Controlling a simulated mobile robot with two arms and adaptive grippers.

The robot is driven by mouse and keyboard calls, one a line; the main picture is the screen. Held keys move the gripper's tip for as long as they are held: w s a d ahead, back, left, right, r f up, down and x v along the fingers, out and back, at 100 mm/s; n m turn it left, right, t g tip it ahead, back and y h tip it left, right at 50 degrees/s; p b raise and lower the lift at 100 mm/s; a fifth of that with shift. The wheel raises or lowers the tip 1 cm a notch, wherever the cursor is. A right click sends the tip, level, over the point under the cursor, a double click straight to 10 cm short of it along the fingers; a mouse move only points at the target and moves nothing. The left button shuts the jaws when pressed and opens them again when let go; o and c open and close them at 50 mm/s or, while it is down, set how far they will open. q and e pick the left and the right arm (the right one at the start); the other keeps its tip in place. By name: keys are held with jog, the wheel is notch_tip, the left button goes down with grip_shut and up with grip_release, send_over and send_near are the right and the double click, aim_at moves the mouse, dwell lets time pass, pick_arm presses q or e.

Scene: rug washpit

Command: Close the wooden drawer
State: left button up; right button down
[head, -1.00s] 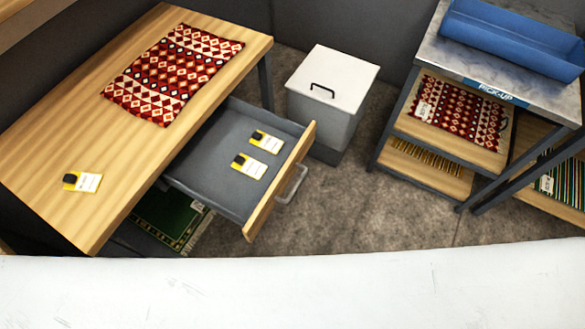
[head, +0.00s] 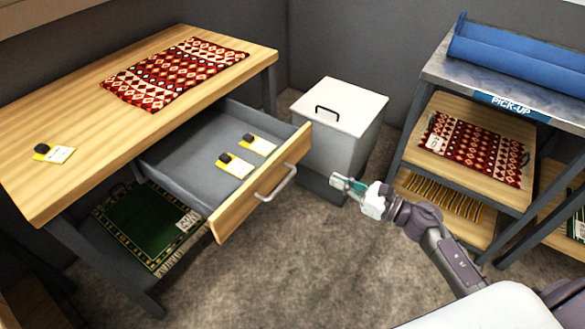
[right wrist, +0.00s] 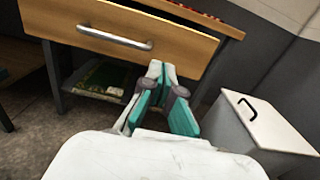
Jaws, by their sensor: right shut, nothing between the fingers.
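The wooden drawer (head: 262,187) hangs open from the wooden table (head: 70,110). Its grey tray shows, with two yellow-and-white tags (head: 236,165) inside. A grey bar handle (head: 276,183) is on its front. In the right wrist view the drawer front (right wrist: 120,32) is ahead, with the handle (right wrist: 114,38) at upper left. My right gripper (head: 338,180) is shut and empty, to the right of the drawer front and apart from it. It also shows in the right wrist view (right wrist: 160,70), its fingers pointing toward the drawer. My left gripper is out of view.
A white-lidded bin (head: 338,106) stands just behind and right of the drawer. A pick-up rack (head: 500,104) with rugs is at the right. A green rug (head: 140,225) lies on the shelf under the table. The floor before the drawer is clear.

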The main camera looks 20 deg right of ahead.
aim_at(289, 157)
jog(key=p+x, duration=0.1)
jog(key=x, duration=1.1)
jog(key=shift+w+a, duration=0.15)
jog(key=shift+w, duration=0.05)
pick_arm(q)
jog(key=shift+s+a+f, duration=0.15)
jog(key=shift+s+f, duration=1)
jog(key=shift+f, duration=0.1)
